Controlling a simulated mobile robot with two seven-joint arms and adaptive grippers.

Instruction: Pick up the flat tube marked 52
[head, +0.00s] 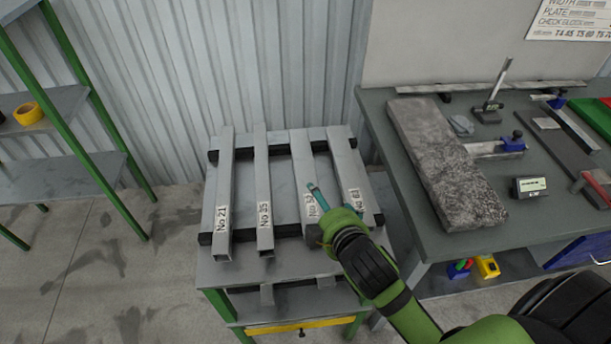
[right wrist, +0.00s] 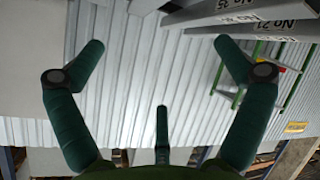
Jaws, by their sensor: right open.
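Several grey metal tubes lie side by side on the runout table. The third from the left is a wide, flat tube (head: 304,165) in the head view; its label begins "No", and its number is too unclear to read there. The others read No 21 (head: 225,185), No 35 (head: 263,185) and, less clearly, No 61 (head: 344,165). My right gripper (head: 329,202) is in front of the flat tube's near end and partly covers it. In the right wrist view my right gripper (right wrist: 158,48) has its teal fingers spread, with nothing between them. My left gripper is out of view.
The tubes rest across dark bars on the runout table (head: 215,270). A workbench (head: 380,105) at the right carries a grey stone slab (head: 440,160) and measuring tools. A green-framed shelf (head: 70,170) stands at the left. Corrugated wall is close behind.

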